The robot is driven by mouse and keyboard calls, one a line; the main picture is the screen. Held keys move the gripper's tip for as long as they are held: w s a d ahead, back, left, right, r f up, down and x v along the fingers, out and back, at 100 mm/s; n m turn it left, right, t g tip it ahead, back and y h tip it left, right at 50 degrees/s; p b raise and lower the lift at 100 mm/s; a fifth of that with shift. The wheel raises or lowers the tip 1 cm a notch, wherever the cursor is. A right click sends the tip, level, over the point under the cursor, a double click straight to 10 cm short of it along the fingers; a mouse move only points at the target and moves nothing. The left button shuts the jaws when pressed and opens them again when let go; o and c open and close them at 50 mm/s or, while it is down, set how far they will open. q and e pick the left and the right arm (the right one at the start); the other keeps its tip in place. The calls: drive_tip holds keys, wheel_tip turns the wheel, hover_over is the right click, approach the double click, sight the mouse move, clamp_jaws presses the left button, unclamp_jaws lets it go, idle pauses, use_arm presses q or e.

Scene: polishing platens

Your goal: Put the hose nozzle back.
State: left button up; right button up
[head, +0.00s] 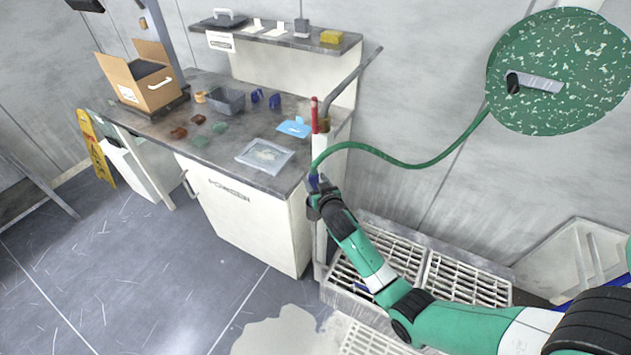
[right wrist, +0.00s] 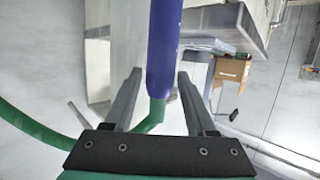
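The hose nozzle (head: 313,181) is a small blue piece at the end of the green hose (head: 400,163), beside the front corner of the bench. My right gripper (head: 319,190) is at the nozzle and covers part of it. In the right wrist view the blue nozzle (right wrist: 163,65) stands lengthwise between the tips of the right gripper's (right wrist: 160,76) spread fingers. I see no clear grip on it; whether the tips touch it is hard to tell. My left gripper is out of view.
A red-topped upright (head: 315,112) and a bent grey pipe (head: 355,78) stand at the bench corner. The bench (head: 215,165) holds an open cardboard box (head: 150,95), a grey bin (head: 226,100) and small parts. A floor grate (head: 455,280) lies below my right arm.

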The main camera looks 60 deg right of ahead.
drive_tip(key=shift+a+r, duration=0.1)
drive_tip(key=shift+r, duration=0.05)
drive_tip(key=p+v, duration=0.3)
drive_tip(key=v, duration=0.9)
